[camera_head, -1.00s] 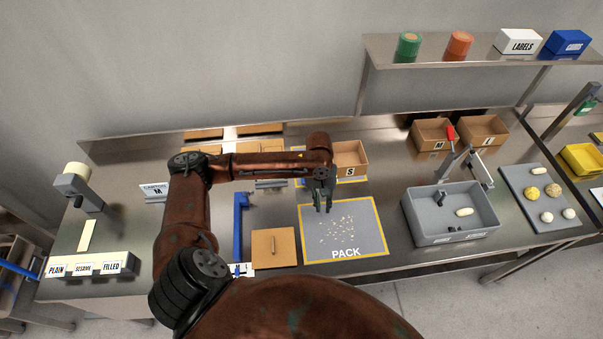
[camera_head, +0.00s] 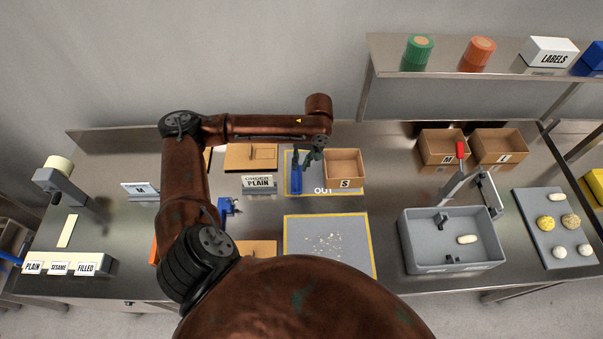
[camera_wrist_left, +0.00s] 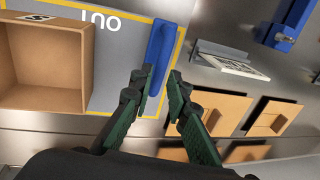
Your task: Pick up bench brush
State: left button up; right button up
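The bench brush appears to be the long blue piece (camera_head: 296,178) on the left part of the grey OUT mat (camera_head: 350,188). It also shows in the left wrist view (camera_wrist_left: 160,45), where its lower end reaches between my fingertips. My left gripper (camera_head: 308,157) is over the brush's far end. In the left wrist view the gripper (camera_wrist_left: 159,77) has its two green-black fingers apart, one on each side of the brush's end. I cannot tell whether either finger touches it. My right gripper is not in view.
An open cardboard box (camera_head: 346,167) marked S stands just right of the brush. The order PLAIN sign (camera_head: 259,185) stands to its left. The mat with crumbs (camera_head: 300,240) lies nearer. A grey bin (camera_head: 450,250) is at right. A shelf (camera_head: 460,85) is behind.

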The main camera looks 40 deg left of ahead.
aim_at(297, 173)
pick_arm(q)
jog(key=x, duration=0.3)
jog(key=shift+s+d+f, duration=0.1)
jog(key=shift+s+f, duration=0.05)
jog(key=shift+f, duration=0.05)
jog(key=x, duration=0.3)
jog(key=shift+f, duration=0.1)
jog(key=c, duration=0.4)
grip_shut()
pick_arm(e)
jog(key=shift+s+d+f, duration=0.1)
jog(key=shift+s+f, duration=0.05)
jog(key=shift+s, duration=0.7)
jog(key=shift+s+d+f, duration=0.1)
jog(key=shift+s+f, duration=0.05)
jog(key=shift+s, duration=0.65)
